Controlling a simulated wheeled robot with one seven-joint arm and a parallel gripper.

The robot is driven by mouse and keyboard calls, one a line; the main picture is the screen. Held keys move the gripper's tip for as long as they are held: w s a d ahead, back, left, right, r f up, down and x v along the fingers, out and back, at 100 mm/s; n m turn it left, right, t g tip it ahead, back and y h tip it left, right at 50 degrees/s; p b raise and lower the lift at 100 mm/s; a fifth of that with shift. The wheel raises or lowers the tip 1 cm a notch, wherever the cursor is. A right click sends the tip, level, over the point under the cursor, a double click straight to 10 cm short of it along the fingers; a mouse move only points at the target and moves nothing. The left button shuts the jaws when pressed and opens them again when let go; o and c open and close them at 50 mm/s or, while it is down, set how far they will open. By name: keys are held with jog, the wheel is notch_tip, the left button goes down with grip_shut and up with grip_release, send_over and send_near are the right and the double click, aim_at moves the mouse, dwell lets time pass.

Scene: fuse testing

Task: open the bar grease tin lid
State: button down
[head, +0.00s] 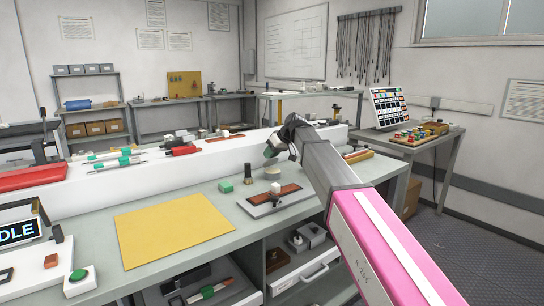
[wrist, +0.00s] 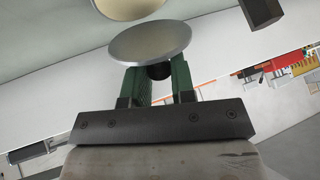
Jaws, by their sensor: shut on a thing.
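My gripper (head: 273,151) is above the main bench, shut on the dark knob of a round silver lid (wrist: 150,41). In the wrist view its green fingers (wrist: 159,72) stand on either side of the knob. A round, pale tin (wrist: 132,7) lies just beyond the lid, cut off by the top edge. The lid looks apart from the tin, with its disc tilted in that view. In the head view the pale, short tin (head: 272,173) stands on the bench below my gripper. The lid is not clear there.
A yellow mat (head: 172,229) covers the bench to the left. A raised white shelf (head: 130,187) runs behind.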

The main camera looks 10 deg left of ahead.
jog(key=shift+w+a+r+m+g+h, duration=0.1)
jog(key=shift+w+a+m+g+h, duration=0.05)
jog(key=shift+w+a+g+h, duration=0.5)
jog(key=shift+w+a+f+m+g+h, duration=0.1)
jog(key=shift+w+a+m+g+h, duration=0.15)
jog(key=shift+g+h, duration=0.5)
jog(key=shift+w+a+r+m+g+h, duration=0.1)
jog(key=shift+w+a+g+h, duration=0.4)
jog(key=shift+h, duration=0.4)
jog(key=shift+s, duration=0.1)
jog(key=c, duration=0.9)
grip_release()
jog(key=shift+c, duration=0.2)
jog(key=v, duration=0.7)
jog(key=shift+r, duration=0.3)
jog(key=shift+o, duration=0.3)
